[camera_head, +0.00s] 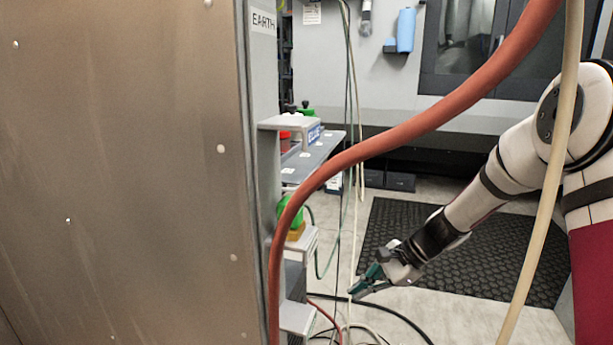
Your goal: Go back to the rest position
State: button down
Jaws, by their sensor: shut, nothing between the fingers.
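My gripper (366,285) is at the lower middle of the head view, at the end of my white arm reaching in from the right. Its teal fingers are shut and hold nothing. It points left and down, over the pale floor beside the near edge of the black mat. A small shelf unit is to its left, apart from the fingers as far as this view shows.
A large metal panel (120,170) fills the left. A thick red hose (420,122) and a cream hose (548,200) hang across the near view. Grey shelves (312,158) hold small containers. Cables lie on the floor below my gripper. The black mat (400,225) is clear.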

jog(key=s+r+n+g+h, duration=0.15)
jog(key=s+r+n, duration=0.25)
jog(key=s+r, duration=0.5)
jog(key=s+r+n+h, duration=0.2)
jog(key=s+r+n, duration=0.3)
jog(key=s, duration=0.6)
jog(key=s+d+r+n+h, duration=0.2)
jog(key=s+d, duration=0.1)
jog(key=s, duration=0.8)
jog(key=s+d+r+n+h, duration=0.1)
jog(key=s+d+n+h, duration=0.15)
jog(key=s, duration=0.85)
notch_tip(320, 180, up, 35)
jog(key=d+t+p, duration=0.1)
jog(key=t+p, duration=0.3)
jog(key=p, duration=2.9)
jog(key=shift+w+d, duration=0.15)
jog(key=shift+w, duration=0.3)
jog(key=shift+t, duration=0.25)
